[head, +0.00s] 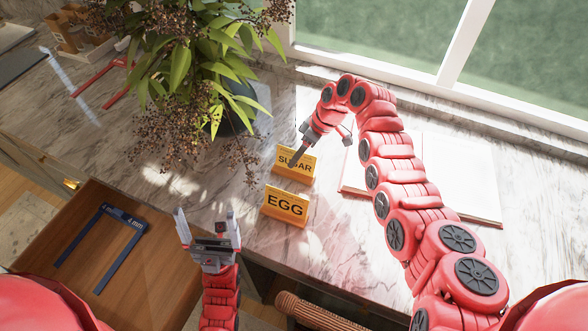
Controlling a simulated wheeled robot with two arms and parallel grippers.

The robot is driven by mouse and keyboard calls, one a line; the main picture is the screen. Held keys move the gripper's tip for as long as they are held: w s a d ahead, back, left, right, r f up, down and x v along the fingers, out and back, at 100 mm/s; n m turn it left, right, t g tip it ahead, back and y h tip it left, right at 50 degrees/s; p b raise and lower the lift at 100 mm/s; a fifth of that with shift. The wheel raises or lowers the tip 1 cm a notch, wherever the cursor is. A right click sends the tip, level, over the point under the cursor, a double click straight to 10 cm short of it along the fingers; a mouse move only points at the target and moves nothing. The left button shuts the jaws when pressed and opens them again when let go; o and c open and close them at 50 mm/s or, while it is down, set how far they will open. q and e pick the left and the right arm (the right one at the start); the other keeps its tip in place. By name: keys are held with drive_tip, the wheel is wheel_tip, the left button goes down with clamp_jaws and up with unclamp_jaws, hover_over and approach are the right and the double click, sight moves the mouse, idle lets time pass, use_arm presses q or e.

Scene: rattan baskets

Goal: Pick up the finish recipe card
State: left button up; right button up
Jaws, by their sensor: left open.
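No card reading "finish" can be made out. Two yellow cards with black lettering stand on the marble counter: one reads SUGAR (301,170), and the one in front reads EGG (287,208). My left gripper (206,214) is open and empty, pointing up the picture, left of the EGG card and near the counter's front edge. My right gripper (320,152) has its fingers apart and nothing visible between them. It is over the counter by the SUGAR card, and one finger overlaps that card in the picture; I cannot tell if they touch.
A potted plant (215,60) stands at the back, left of the cards. A white open book or pad (455,180) lies partly behind my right arm. An open wooden drawer (150,270) at lower left holds a blue frame-like item (122,243). Red items (97,78) lie farther left.

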drive_tip(key=shift+f+b, duration=0.25)
drive_tip(key=shift+b, duration=0.3)
idle(0.4)
clamp_jaws()
idle(1.3)
